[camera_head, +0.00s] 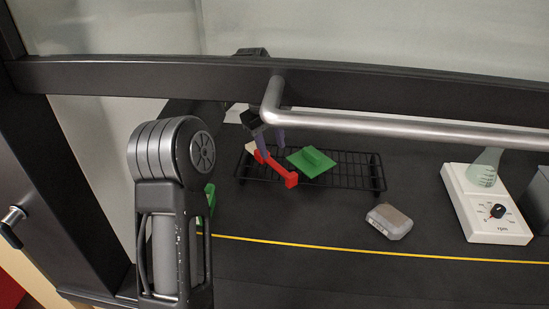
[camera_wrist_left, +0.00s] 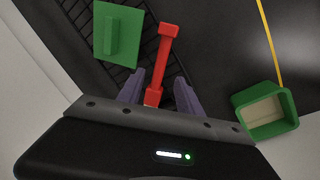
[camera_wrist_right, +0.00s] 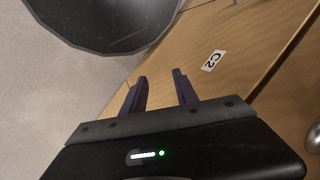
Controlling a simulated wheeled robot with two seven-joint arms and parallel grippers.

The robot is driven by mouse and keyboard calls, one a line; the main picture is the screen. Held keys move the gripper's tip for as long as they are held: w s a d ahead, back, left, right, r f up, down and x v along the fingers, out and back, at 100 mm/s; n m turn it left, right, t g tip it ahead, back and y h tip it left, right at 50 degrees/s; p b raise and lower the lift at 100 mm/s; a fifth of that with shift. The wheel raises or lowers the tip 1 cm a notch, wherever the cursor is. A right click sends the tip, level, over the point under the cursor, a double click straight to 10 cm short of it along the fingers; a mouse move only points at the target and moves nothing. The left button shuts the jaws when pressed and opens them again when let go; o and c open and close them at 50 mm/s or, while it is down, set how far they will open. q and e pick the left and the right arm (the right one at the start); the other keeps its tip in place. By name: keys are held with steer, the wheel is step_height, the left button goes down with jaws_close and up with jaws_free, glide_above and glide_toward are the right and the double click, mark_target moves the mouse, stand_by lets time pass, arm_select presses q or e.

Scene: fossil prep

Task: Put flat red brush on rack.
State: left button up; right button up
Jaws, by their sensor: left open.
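The red brush (camera_head: 277,168) lies across the left end of the black wire rack (camera_head: 345,176), its red near end by the rack's front edge. In the left wrist view the red brush (camera_wrist_left: 162,62) runs between the spread fingers of my left gripper (camera_wrist_left: 158,80). Those fingers are open, one on each side of it, with gaps visible. In the head view my left gripper (camera_head: 267,140) is just above the brush's far end, which it partly hides. My right gripper (camera_wrist_right: 160,78) is open and empty, away from the rack.
A green block-handled plate (camera_head: 311,162) lies on the rack, right of the brush. A green open box (camera_wrist_left: 265,108) is left of the rack, mostly behind my arm. A grey block (camera_head: 389,221) and a white stirrer (camera_head: 485,218) with a flask (camera_head: 485,167) stand right. A metal bar (camera_head: 400,125) crosses in front.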

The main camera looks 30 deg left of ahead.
arm_select(q)
steer(key=v, duration=0.5)
steer(key=shift+f, duration=0.1)
stand_by(1.6)
